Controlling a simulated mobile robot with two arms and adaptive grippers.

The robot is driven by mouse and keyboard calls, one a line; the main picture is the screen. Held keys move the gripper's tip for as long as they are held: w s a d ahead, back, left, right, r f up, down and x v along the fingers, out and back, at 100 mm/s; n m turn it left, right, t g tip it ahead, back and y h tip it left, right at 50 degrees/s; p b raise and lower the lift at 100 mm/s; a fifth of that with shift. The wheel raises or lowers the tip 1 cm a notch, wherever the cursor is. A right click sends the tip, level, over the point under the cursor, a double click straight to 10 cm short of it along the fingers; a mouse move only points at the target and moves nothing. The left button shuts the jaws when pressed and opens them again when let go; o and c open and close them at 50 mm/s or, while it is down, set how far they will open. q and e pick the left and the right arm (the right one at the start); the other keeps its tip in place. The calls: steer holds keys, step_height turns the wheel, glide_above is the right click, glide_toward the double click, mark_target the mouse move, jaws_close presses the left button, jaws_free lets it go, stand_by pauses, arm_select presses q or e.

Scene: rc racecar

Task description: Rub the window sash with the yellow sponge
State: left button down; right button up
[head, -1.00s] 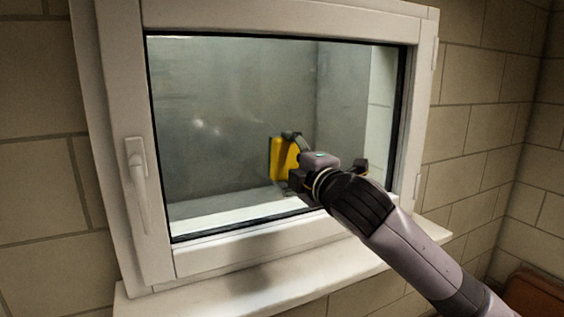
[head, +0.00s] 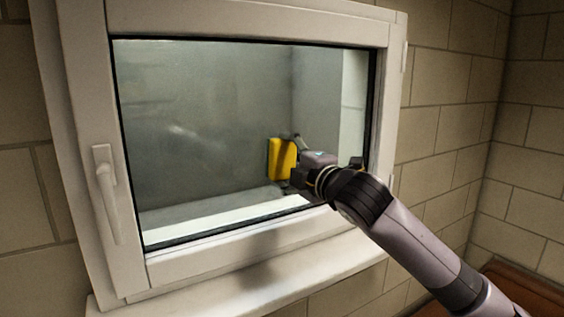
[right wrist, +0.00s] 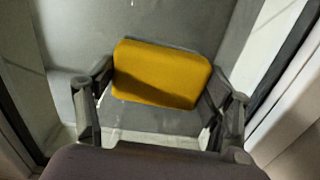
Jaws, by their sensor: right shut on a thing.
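The window sash (head: 215,248) is a white frame around a grey glass pane (head: 190,110), with a white handle (head: 106,190) on its left side. My right gripper (head: 291,162) is in front of the lower right part of the pane, shut on the yellow sponge (head: 280,158). In the right wrist view the sponge (right wrist: 165,72) sits between the two fingers, its broad face toward the camera and its far side toward the glass. I cannot tell for sure whether it presses on the pane. My left gripper is not in view.
A white sill (head: 240,283) juts out below the window. Tan block walls (head: 440,100) surround it and meet in a corner at the right. A brown piece of furniture (head: 520,288) stands at the lower right.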

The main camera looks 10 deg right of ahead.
steer(key=shift+s, duration=0.45)
steer(key=shift+v, duration=2.55)
steer(key=v, duration=0.3)
steer(key=shift+b, duration=0.3)
steer(key=shift+w, duration=0.1)
